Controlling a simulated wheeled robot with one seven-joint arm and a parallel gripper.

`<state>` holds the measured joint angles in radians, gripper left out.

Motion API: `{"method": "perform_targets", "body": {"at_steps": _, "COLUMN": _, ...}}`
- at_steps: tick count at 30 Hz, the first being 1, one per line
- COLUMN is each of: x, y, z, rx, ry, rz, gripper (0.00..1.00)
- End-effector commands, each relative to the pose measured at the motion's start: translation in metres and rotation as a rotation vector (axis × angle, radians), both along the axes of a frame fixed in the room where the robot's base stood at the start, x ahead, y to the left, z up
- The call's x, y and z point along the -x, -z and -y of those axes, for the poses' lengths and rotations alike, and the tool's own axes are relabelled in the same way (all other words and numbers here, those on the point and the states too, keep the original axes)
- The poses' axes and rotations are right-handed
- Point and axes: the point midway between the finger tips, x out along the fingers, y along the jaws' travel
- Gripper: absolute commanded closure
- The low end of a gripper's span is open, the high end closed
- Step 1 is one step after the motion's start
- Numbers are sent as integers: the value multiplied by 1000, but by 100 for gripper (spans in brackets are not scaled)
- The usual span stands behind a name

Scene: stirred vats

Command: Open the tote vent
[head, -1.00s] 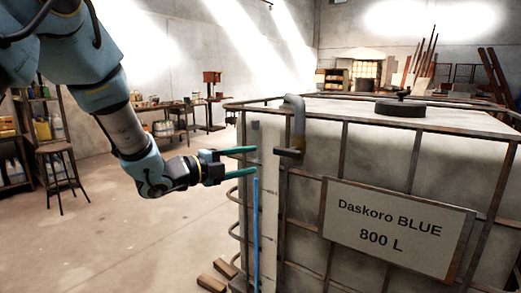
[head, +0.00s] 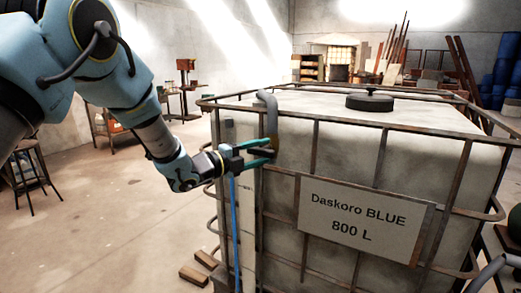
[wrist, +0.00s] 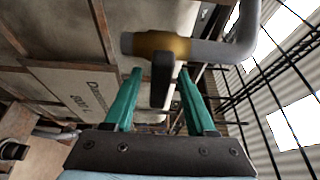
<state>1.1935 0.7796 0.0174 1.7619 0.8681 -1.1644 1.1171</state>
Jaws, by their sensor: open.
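The tote (head: 340,150) is a pale tank in a rusty cage, with a sign reading "Daskoro BLUE 800 L" (head: 362,219). A grey vent pipe (head: 270,108) bends over its near left corner. In the wrist view the pipe (wrist: 245,30) runs into a brass valve body (wrist: 165,46) with a dark lever (wrist: 161,82). My gripper (head: 264,150) is open at the valve. In the wrist view its teal fingers (wrist: 160,88) stand on either side of the lever, with visible gaps. In the head view the fingers partly cover the valve.
A round black lid (head: 370,102) sits on top of the tote. A blue tube (head: 233,230) runs down the tote's left side. Wooden blocks (head: 194,276) lie on the floor beside it. A stool (head: 27,178) stands at far left. The floor between is clear.

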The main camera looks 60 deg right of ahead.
Motion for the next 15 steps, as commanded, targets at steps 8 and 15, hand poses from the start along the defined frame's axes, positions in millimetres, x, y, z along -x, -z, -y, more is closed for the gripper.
{"method": "perform_targets", "body": {"at_steps": 8, "x": 0, "y": 0, "z": 0, "rx": 0, "ry": -1, "rz": 0, "gripper": 49}}
{"method": "perform_targets", "body": {"at_steps": 15, "x": 0, "y": 0, "z": 0, "rx": 0, "ry": -1, "rz": 0, "gripper": 76}}
